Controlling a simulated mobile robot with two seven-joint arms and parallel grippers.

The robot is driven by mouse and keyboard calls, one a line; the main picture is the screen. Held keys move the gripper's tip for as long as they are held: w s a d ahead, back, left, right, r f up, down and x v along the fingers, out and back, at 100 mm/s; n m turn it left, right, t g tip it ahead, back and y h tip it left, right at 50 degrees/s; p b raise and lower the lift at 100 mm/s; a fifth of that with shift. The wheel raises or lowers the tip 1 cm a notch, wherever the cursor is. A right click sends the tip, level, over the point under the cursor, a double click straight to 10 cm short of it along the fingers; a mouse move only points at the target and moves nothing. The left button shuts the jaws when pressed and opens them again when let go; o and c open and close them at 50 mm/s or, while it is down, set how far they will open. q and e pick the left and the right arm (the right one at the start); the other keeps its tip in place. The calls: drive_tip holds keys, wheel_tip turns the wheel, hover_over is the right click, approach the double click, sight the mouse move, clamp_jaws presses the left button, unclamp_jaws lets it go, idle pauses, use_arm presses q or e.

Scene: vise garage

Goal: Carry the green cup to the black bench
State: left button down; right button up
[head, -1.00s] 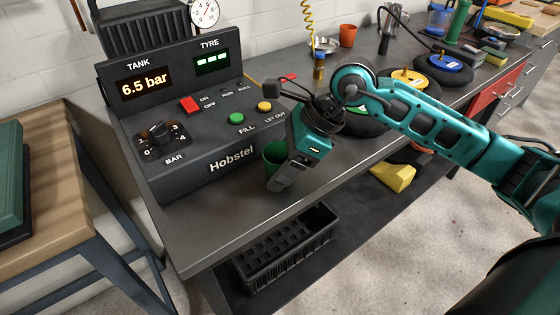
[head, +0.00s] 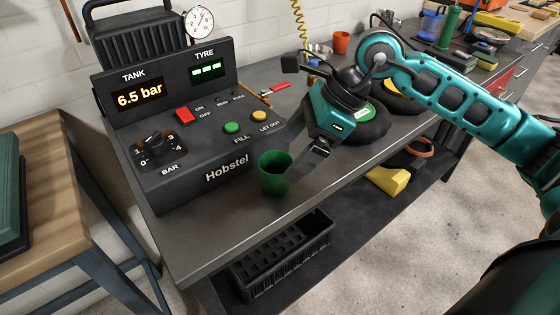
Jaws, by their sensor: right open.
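The green cup (head: 275,174) stands upright on the black bench (head: 215,236), in front of the right end of the Hobstel console. My right gripper (head: 304,174) is just right of the cup, pointing down and to the left, with a small gap in the picture between its fingers and the cup. It is open and holds nothing. My left gripper is out of view.
The Hobstel console (head: 205,172) stands right behind the cup. A wheel (head: 365,125) lies on the bench behind my right gripper. A black crate (head: 284,256) sits on the shelf below. The bench front edge beside the cup is clear.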

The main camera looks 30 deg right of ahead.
drive_tip(key=v, duration=0.5)
drive_tip(key=shift+r, duration=0.2)
drive_tip(key=shift+s+d, duration=0.1)
drive_tip(key=shift+d, duration=0.05)
